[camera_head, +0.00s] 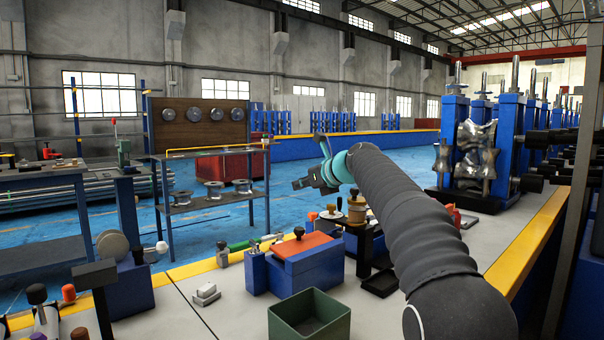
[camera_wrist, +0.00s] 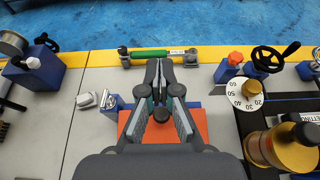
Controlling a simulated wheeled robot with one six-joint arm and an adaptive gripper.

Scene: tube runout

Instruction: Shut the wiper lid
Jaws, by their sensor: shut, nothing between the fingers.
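The wiper box is blue (camera_head: 312,272), on the bench in the head view. Its orange lid (camera_head: 303,246) lies across the top with a black knob (camera_head: 299,233) on it. I cannot tell whether the lid is fully down. In the wrist view the orange lid (camera_wrist: 193,128) is below my gripper, and its knob (camera_wrist: 161,114) shows between the finger links. My gripper (camera_wrist: 158,66) is shut and empty. In the head view my gripper (camera_head: 302,183) is held above and beyond the box, apart from it. My fingers hide part of the lid in the wrist view.
An open green bin (camera_head: 309,322) stands in front of the box. Small grey blocks (camera_head: 206,294) lie to its left. A green-bodied tool (camera_wrist: 150,54) lies behind it. A brass-coloured part (camera_wrist: 284,146) and a white dial (camera_wrist: 245,95) stand to the right.

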